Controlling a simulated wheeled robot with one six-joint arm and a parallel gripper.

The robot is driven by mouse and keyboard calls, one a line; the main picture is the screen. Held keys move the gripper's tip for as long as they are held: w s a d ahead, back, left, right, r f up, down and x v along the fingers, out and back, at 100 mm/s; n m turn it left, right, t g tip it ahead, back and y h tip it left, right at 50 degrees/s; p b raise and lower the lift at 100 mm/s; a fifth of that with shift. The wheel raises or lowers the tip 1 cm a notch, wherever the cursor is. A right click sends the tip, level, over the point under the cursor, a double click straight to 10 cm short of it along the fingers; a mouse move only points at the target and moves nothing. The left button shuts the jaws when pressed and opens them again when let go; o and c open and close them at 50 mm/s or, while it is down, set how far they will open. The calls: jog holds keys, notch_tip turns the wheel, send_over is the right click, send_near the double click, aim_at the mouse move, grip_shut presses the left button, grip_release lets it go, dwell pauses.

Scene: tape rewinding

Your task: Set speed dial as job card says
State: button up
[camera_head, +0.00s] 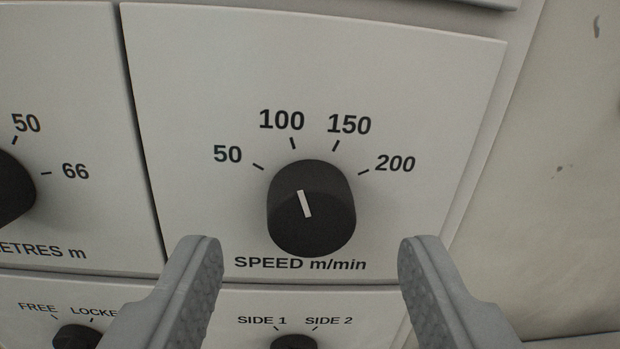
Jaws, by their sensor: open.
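The speed dial (312,210) is a black round knob on a pale panel (210,60), above the label "SPEED m/min". Marks around its top read 50, 100, 150 and 200. Its white pointer line tilts slightly left of upright, toward the 100 mark. My gripper (311,245) is open, with one grey finger low on the left and the other low on the right of the dial. Neither finger appears to touch the knob. The job card is not in view.
Part of a metres dial (10,188) with marks 50 and 66 shows at the left edge. Below are a FREE/LOCKED knob (75,337), partly behind my left finger, and a SIDE 1/SIDE 2 knob (294,342). A plain wall (560,190) lies right of the panel.

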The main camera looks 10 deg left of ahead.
aim_at(311, 211)
jog(key=shift+x, duration=1.4)
jog(key=c, duration=1)
jog(key=n, duration=0.4)
jog(key=shift+f+n, duration=0.1)
jog(key=shift+n, duration=1.9)
